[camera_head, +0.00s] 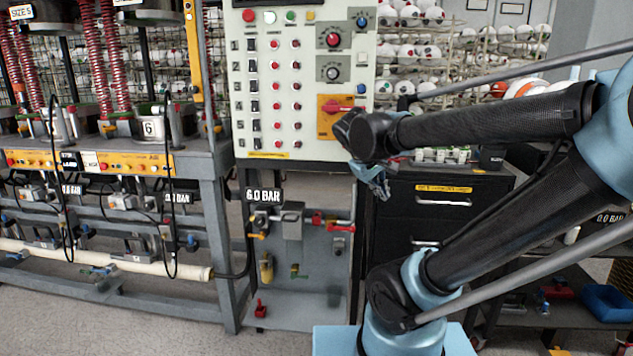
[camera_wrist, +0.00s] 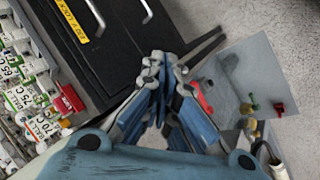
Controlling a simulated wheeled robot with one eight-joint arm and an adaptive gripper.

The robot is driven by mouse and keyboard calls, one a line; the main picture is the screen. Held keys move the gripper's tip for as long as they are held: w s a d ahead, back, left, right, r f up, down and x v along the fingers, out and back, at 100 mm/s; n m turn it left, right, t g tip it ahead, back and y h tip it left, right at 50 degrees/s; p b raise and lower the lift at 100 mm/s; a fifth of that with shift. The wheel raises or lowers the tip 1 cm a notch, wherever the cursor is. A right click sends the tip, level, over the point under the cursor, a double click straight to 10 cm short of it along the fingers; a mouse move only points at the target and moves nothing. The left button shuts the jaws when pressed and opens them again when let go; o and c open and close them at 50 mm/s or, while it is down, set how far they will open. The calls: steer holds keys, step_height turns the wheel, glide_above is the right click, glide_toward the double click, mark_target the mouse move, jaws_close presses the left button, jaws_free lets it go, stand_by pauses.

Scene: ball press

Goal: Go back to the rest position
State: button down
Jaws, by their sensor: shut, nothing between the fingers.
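My gripper (camera_wrist: 160,62) shows in the wrist view with its blue and grey fingers brought together at the tips, and nothing is held between them. In the head view my gripper (camera_head: 375,180) is partly hidden behind my dark wrist link.
The press frame (camera_head: 195,165) with red springs stands at the left. A grey valve board (camera_head: 300,270) with fittings is below the panel. Ball racks (camera_head: 470,50) fill the back. A blue bin (camera_head: 608,302) is on a low shelf at right. Floor shows at lower left.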

steer(key=s+f+m+g+y, duration=0.2)
steer(key=s+f+m+y, duration=0.3)
steer(key=s+f, duration=0.9)
steer(key=shift+d+m+g, duration=0.3)
steer(key=shift+g, duration=0.1)
steer(key=shift+f, duration=0.1)
steer(key=shift+w+f, duration=0.2)
steer(key=shift+w, duration=0.25)
